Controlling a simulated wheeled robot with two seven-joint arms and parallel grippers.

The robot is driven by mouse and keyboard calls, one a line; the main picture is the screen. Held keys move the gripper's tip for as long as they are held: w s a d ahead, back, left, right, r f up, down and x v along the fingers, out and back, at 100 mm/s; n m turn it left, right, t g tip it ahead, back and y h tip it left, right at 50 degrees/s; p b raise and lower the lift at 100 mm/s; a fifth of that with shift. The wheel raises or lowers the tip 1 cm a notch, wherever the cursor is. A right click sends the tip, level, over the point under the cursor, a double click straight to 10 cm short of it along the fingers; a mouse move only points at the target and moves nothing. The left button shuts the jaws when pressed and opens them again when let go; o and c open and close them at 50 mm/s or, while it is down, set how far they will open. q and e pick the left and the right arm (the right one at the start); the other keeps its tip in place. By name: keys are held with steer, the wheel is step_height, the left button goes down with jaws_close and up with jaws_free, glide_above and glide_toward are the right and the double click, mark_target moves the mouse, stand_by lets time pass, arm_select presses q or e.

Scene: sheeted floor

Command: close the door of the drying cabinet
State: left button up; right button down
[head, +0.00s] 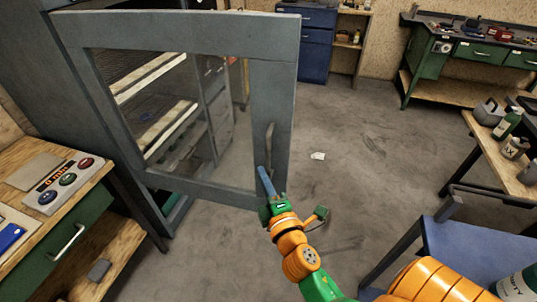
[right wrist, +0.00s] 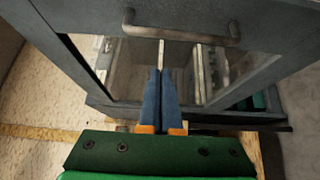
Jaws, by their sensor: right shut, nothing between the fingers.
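The drying cabinet (head: 50,60) stands at the left, dark grey. Its door (head: 275,95), a grey frame around a glass pane, stands open, swung out into the room. Racks show through the glass. The door's bar handle (head: 269,145) is on the right stile; the handle also shows across the top of the right wrist view (right wrist: 180,33). My right gripper (head: 262,172) is shut and empty, its blue fingers in front of the door near the handle's lower end. In the right wrist view the fingertips (right wrist: 160,72) lie below the handle, not around it; contact with the door cannot be told.
A wooden bench (head: 110,180) with a button box (head: 62,182) stands at the left, close to the door's lower corner. A blue cart (head: 470,250) and a shelf with bottles (head: 505,165) are at the right. Floor between is clear except a white scrap (head: 317,156).

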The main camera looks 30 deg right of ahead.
mark_target(269, 162)
steer(key=w+d+p, duration=0.1)
steer(key=w+d, duration=0.2)
steer(key=shift+w+d, duration=0.3)
steer(key=shift+d, duration=0.05)
steer(key=shift+w+d, duration=0.1)
